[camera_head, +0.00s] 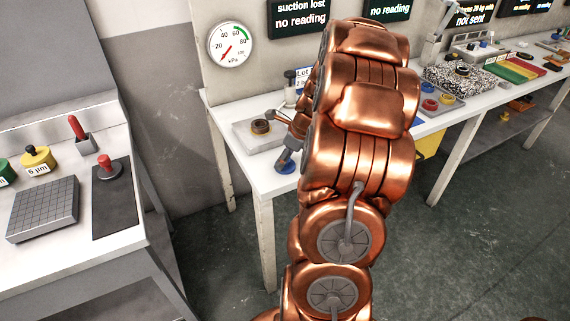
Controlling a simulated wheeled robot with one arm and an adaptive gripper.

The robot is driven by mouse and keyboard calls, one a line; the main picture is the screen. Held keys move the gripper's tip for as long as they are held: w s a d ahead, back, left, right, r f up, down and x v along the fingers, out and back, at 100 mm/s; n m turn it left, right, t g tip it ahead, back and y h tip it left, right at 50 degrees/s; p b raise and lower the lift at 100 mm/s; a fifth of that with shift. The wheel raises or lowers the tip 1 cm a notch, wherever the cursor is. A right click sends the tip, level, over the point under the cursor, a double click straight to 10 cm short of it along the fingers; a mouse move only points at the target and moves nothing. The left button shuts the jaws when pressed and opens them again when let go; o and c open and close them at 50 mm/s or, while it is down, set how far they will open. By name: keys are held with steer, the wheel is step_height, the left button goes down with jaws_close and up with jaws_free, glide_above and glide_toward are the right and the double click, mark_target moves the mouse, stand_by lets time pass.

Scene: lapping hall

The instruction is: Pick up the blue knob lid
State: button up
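A small round blue piece (287,168), which looks like the blue knob lid, is at the front left part of the white bench (252,172). My gripper (284,160) is right above it, pointing down, small and partly hidden by my copper arm. The fingers look close to the blue piece, but I cannot tell whether they touch it or are open or shut. Another blue round piece (430,105) sits in a grey tray (452,106) to the right of my arm.
A grey plate with a dark brown ring (260,127) lies behind my gripper. Red (447,99) and yellow (427,88) pieces share the tray. A grey table (120,240) at left holds a gridded block (43,208) and a red-knobbed piece (105,163). Floor lies between the benches.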

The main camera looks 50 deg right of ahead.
jaws_close()
steer(key=shift+r, duration=0.1)
stand_by(0.4)
